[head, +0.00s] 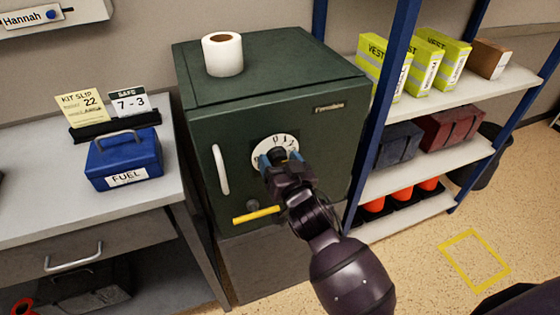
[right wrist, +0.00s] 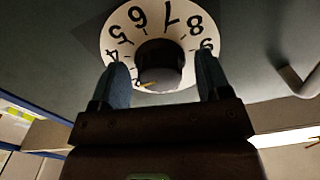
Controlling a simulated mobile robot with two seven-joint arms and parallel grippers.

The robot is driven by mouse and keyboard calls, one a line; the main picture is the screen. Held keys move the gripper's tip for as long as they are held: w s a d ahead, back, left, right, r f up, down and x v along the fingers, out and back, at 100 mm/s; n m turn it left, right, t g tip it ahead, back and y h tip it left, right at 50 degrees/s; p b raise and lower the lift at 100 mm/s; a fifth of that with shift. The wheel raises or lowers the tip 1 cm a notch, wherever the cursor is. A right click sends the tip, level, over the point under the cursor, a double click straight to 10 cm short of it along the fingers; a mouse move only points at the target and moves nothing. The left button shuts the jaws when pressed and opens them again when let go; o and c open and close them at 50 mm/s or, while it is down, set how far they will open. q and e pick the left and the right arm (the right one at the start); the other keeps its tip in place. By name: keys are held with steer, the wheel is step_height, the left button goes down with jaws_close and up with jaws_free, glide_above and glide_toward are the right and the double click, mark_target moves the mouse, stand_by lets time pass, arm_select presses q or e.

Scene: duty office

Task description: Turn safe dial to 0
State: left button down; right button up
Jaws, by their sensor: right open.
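A dark green safe (head: 330,150) stands in the middle of the head view. Its door carries a white dial (head: 262,146) with black numerals and a dark knob at the centre. In the right wrist view the dial (right wrist: 118,46) shows 4 to 9, and the knob (right wrist: 158,58) has a small yellow mark low on its face; the numerals below it are hidden. My right gripper (head: 281,159) is in front of the dial, open, with its blue fingers on either side of the knob. I see gaps between fingers and knob. My left gripper is out of view.
A white handle (head: 220,170) and a yellow bar (head: 256,214) are on the safe's front. A toilet roll (head: 223,56) stands on top. A desk with a blue FUEL box (head: 124,160) and a "SAFE 7-3" card (head: 128,101) is left. Loaded shelves (head: 425,175) stand close right.

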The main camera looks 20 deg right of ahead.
steer(key=c, duration=0.9)
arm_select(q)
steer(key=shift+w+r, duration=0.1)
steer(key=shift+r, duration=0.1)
